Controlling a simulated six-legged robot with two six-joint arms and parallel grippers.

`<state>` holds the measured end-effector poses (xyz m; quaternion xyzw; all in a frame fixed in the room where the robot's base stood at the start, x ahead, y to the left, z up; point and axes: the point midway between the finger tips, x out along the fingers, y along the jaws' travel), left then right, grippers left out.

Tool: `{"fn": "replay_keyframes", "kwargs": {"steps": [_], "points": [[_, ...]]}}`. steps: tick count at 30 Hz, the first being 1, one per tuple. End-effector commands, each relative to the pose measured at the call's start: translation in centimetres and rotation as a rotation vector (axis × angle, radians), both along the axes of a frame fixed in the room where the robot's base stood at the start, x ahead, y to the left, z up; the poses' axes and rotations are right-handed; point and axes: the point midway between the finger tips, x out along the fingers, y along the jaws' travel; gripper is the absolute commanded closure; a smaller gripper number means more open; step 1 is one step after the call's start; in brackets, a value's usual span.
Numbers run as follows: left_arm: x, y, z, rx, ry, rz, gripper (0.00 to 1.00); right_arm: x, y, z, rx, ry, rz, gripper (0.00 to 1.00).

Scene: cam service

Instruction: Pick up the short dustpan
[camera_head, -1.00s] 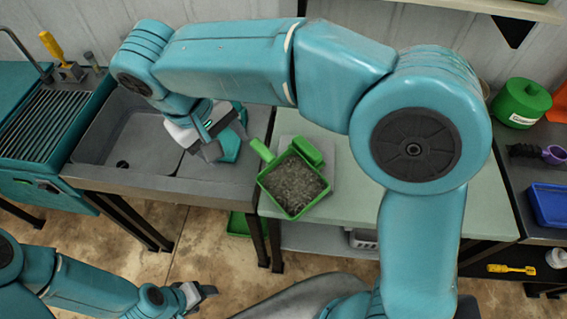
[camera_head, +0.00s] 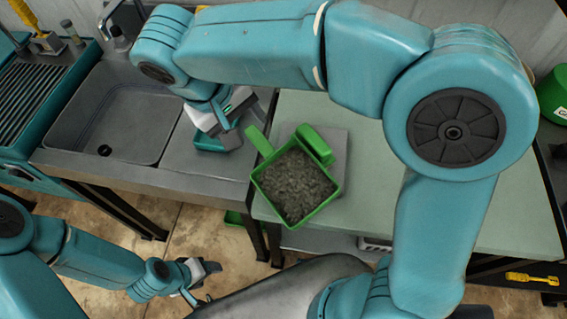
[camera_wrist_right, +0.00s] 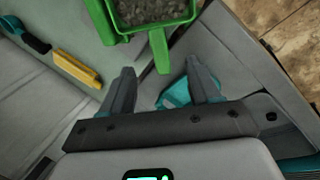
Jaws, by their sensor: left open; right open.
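A green pan (camera_head: 296,183) with a short flat handle (camera_head: 259,141) looks like the dustpan. It is full of grey grit and sits on a pale bench, its handle pointing to the upper left. My right gripper (camera_head: 228,133) is open and empty, just left of the handle. In the right wrist view the handle (camera_wrist_right: 160,52) points toward the gap between the open fingertips (camera_wrist_right: 160,78); its height relative to them is unclear. A teal object (camera_wrist_right: 173,96) lies below the right finger, partly hidden. My left gripper (camera_head: 204,284) is open and empty, low over the floor.
A sink basin (camera_head: 115,125) is at the left, beside a grey counter. The pale green bench (camera_head: 375,170) is clear right of the pan, though my right arm crosses above it. A yellow object (camera_wrist_right: 77,67) lies at the left in the right wrist view.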

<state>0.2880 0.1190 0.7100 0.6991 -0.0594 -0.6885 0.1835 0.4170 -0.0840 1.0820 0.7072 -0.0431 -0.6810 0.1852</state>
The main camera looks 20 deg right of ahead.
Motion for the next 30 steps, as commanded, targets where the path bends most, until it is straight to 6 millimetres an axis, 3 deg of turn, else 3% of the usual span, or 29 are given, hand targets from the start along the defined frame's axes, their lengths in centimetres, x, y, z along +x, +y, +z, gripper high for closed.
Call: {"fn": "replay_keyframes", "kwargs": {"steps": [6, 14, 21, 30], "points": [[0.0, 0.0, -0.2, 0.0, -0.001, 0.0, 0.39, 0.2, -1.5, -4.5, -0.002, 0.004, -0.001, 0.38], [0.0, 0.0, -0.1, 0.0, 0.0, 0.0, 0.39, 0.5, -2.4, -6.6, -0.001, 0.002, -0.002, 0.38], [0.0, 0.0, 0.4, 0.0, 0.0, 0.0, 0.39, 1.0, -4.0, -10.0, -0.002, 0.003, -0.002, 0.38], [0.0, 0.0, 0.4, 0.0, 0.0, 0.0, 0.39, 1.1, -4.2, -10.8, 0.001, 0.001, 0.0, 0.38]]}}
